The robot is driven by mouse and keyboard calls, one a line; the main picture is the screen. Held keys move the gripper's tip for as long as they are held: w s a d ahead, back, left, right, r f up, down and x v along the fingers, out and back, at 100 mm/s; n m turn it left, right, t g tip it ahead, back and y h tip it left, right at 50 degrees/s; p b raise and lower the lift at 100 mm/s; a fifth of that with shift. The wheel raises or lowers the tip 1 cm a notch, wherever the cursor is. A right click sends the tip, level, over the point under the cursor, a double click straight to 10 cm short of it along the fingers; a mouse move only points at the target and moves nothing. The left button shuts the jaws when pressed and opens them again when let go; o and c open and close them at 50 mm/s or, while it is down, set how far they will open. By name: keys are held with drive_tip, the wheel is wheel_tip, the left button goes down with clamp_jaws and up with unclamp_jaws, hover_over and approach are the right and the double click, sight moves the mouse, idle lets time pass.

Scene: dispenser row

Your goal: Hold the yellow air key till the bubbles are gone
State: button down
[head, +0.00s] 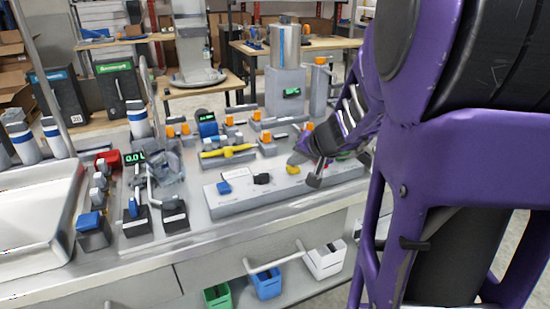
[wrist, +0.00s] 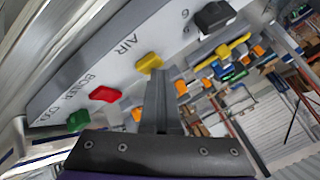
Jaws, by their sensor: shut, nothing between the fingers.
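The yellow air key (head: 293,169) sits on a long grey panel (head: 240,203) between a black key (head: 262,179) and my gripper. In the wrist view the yellow key (wrist: 149,63) stands beside the word AIR. My gripper (head: 314,181) is shut and empty, with its tip low over the panel, just right of the yellow key. In the wrist view my gripper (wrist: 161,75) has its tip right at the key's edge. I cannot tell whether it touches or presses the key. I cannot make out any bubbles.
A red key (wrist: 104,94) and a green key (wrist: 78,120) share the panel. A blue key (head: 224,187) is at its left end. Behind are a yellow-handled valve (head: 228,151), several orange-capped fittings and a metal tank (head: 285,46). A white sink (head: 30,215) is at left.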

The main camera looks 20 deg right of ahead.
sight(295, 170)
drive_tip(key=shift+r+p, duration=0.5)
drive_tip(key=shift+r, duration=0.4)
drive_tip(key=shift+r+p, duration=1.8)
drive_tip(key=shift+r, duration=0.75)
